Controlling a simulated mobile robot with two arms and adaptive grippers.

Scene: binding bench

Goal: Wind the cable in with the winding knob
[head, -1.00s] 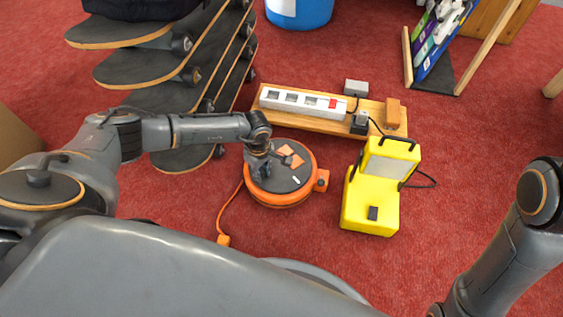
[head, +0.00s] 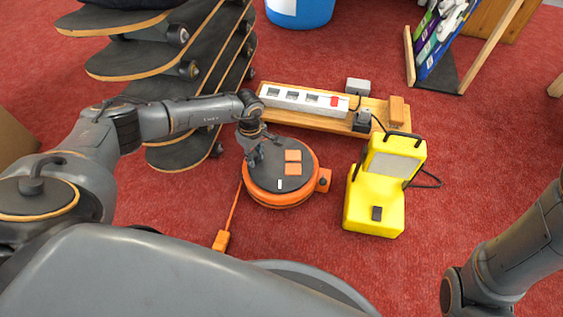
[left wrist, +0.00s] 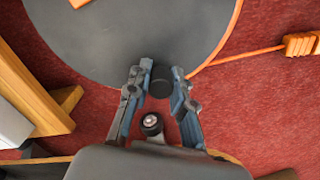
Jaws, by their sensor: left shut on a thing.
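The cable reel (head: 288,200) is an orange round drum with a dark grey disc on top, lying flat on the red carpet. The disc bears two orange patches and a white mark. My left gripper (head: 255,157) is over the disc's upper-left edge. In the left wrist view, my left gripper (left wrist: 158,92) has its fingers around the dark round winding knob (left wrist: 161,79) near the disc's rim. The orange cable (head: 233,206) runs from the reel's left side to an orange plug (head: 220,240) on the carpet. My right gripper is out of view.
A yellow work lamp (head: 374,205) stands right of the reel. A white power strip (head: 300,99) on a wooden board lies behind it. Several stacked skateboards (head: 175,110) are at the upper left. Bare carpet lies in front of the reel.

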